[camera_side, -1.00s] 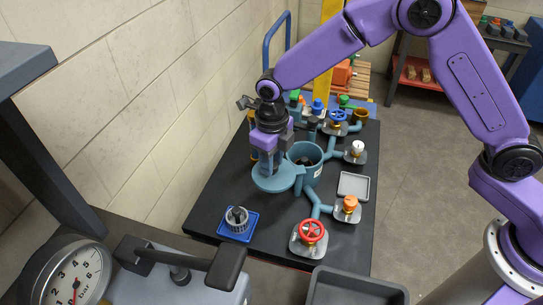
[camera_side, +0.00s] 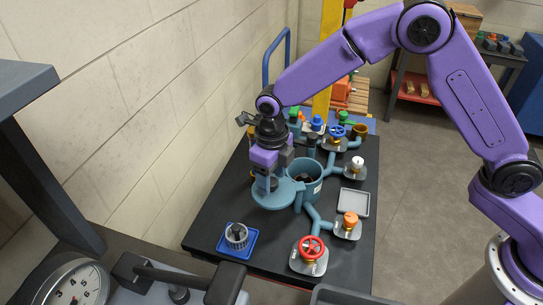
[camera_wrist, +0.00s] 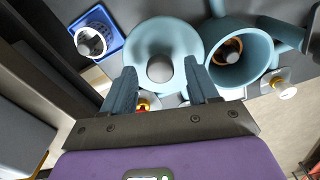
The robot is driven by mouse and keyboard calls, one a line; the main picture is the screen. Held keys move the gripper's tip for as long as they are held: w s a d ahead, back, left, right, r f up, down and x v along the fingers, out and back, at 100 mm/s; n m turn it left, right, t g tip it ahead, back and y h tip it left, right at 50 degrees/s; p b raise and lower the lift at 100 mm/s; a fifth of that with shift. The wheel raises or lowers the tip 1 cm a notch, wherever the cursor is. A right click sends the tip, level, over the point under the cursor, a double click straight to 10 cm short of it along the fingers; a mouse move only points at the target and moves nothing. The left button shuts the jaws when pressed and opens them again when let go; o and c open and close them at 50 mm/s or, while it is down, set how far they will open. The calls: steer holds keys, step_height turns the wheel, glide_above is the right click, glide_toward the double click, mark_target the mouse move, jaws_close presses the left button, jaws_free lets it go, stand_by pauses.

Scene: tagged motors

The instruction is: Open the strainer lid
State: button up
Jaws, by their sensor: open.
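The strainer is a teal round pot (camera_side: 307,172) on the dark bench, with its top open. Its teal round lid (camera_side: 272,197) is swung out to the left side of the pot, flat and beside the mouth. In the wrist view the lid (camera_wrist: 160,35) shows a grey knob (camera_wrist: 160,69) at its middle, and the open pot (camera_wrist: 243,72) is to its right with an orange ring inside. My gripper (camera_side: 266,184) is over the lid. In the wrist view my gripper (camera_wrist: 162,85) is open, with the knob between and just beyond its fingertips, apparently untouched.
A blue tray (camera_side: 250,248) with a grey strainer basket (camera_side: 236,235) lies front left. A red handwheel (camera_side: 311,247), an orange-capped valve (camera_side: 350,220) and a grey empty tray (camera_side: 354,204) are to the right. Blue and green valves stand behind. A wall runs along the left.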

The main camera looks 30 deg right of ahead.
mark_target(272, 182)
step_height(272, 182, up, 17)
stand_by(0.5)
stand_by(0.4)
steer(key=s+d+f+m, duration=0.2)
steer(key=s+d+m, duration=0.9)
steer(key=s+m, duration=0.3)
steer(key=s+d+f+m, duration=0.3)
steer(key=s+d+m, duration=0.9)
steer(key=s+m, duration=0.2)
steer(key=shift+s+d+m, duration=0.25)
steer(key=shift+m, duration=0.35)
steer(key=shift+o, duration=0.3)
